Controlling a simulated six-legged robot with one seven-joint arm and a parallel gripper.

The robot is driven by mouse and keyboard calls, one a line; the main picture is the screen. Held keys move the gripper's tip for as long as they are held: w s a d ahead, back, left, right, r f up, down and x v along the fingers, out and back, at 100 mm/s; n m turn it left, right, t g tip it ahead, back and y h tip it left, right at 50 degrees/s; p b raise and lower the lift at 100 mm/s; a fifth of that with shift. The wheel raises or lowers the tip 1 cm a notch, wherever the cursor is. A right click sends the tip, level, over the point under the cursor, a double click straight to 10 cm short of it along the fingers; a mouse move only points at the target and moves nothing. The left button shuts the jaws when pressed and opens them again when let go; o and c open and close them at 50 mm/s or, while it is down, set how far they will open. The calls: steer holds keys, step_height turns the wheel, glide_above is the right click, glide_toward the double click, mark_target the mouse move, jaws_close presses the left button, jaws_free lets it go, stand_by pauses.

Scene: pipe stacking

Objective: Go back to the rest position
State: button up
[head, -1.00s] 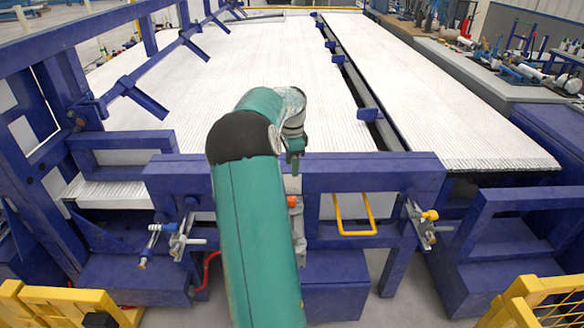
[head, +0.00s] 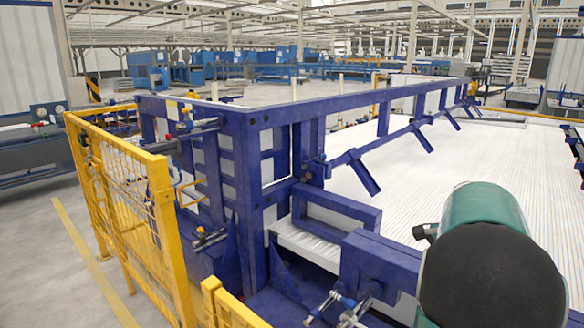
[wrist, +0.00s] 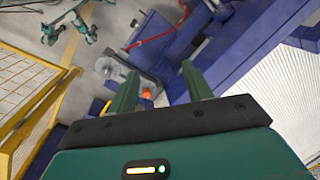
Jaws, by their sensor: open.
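My gripper (wrist: 160,78) is open in the wrist view, with its two green fingers apart and nothing between them. Beyond the fingers are a grey metal fitting with an orange knob (wrist: 147,94) and blue frame parts; I cannot tell the exact gap to them. In the head view my green arm with its black joint is at the lower right, in front of the white pipe bed (head: 400,185). The gripper fingers cannot be made out there.
A blue steel frame (head: 340,104) borders the pipe bed. A yellow mesh fence (head: 125,190) stands at the left, and it also shows in the wrist view (wrist: 28,100). A red cable (wrist: 160,35) runs past the blue frame. Open floor (head: 45,240) lies left of the fence.

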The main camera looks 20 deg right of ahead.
steer(key=a+r+n+t, duration=0.1)
steer(key=a+r+n, duration=0.3)
steer(key=a, duration=0.7)
steer(key=a+r+n+t, duration=0.1)
steer(key=a+n, duration=0.5)
steer(key=a, duration=0.6)
steer(key=s+a+f+n, duration=0.1)
steer(key=s+a+n, duration=0.4)
steer(key=a, duration=0.3)
steer(key=s+a+f+n+t, duration=0.1)
steer(key=s+a+n, duration=0.4)
steer(key=a, duration=0.3)
steer(key=shift+a+t, duration=0.3)
steer(key=shift+a, duration=0.1)
steer(key=c, duration=0.3)
steer(key=shift+d, duration=0.1)
steer(key=shift+d, duration=0.15)
